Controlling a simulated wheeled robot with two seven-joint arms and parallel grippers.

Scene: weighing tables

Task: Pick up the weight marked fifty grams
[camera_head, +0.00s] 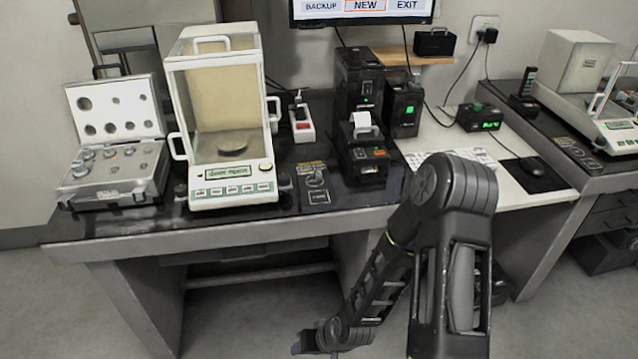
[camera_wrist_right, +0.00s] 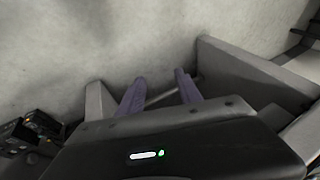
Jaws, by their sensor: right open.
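An open case of weights (camera_head: 112,193) stands at the left end of the dark table. Several metal weights (camera_head: 100,161) sit in its base. Their markings are too small to read, so I cannot tell which one is fifty grams. My right gripper shows at the bottom of the head view (camera_head: 304,344), low in front of the table and well away from the case. Its two purple fingers are apart and empty in the right wrist view (camera_wrist_right: 160,82). My left gripper is in neither view.
A glass-sided balance (camera_head: 235,190) stands right of the case. Black devices (camera_head: 362,95) and a small printer (camera_head: 365,150) stand further right. A white desk (camera_head: 440,140) holds a keyboard and mouse (camera_head: 531,165). The table's front edge (camera_head: 230,222) lies between my right gripper and the case.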

